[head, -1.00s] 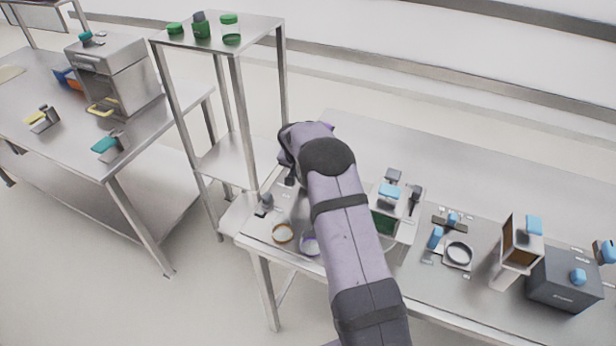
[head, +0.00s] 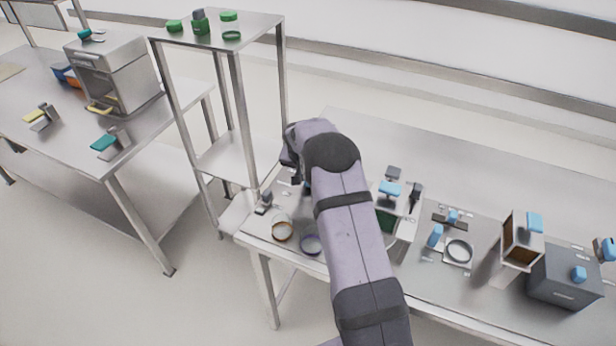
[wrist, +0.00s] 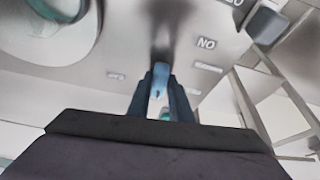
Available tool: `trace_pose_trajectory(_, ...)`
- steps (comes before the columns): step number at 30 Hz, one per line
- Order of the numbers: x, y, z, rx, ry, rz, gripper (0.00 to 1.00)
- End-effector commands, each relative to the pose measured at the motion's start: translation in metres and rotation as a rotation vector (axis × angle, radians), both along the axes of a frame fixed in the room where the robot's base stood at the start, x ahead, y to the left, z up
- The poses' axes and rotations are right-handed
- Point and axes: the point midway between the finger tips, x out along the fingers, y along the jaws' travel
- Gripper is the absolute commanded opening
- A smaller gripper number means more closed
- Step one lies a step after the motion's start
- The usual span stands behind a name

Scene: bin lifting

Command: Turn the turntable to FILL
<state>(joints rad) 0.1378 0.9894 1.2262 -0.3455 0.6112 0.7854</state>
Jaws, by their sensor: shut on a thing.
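In the wrist view, my gripper (wrist: 160,104) has its two dark fingers closed around a small blue handle (wrist: 160,74). The handle stands out from a grey metal panel (wrist: 165,55). I cannot tell whether this handle belongs to the turntable, and no FILL mark is readable.
A tall metal rack (head: 237,95) rises beside the bench. Blue-handled devices (head: 520,240) crowd the right side.

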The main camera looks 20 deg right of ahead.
Motion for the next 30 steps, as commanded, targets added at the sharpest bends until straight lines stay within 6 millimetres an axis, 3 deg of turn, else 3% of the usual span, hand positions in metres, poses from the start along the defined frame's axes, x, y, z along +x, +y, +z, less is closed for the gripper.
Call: trace_pose_trajectory(30, -0.0016, -0.0097, -0.0040, 0.000, -0.003, 0.857, 0.00)
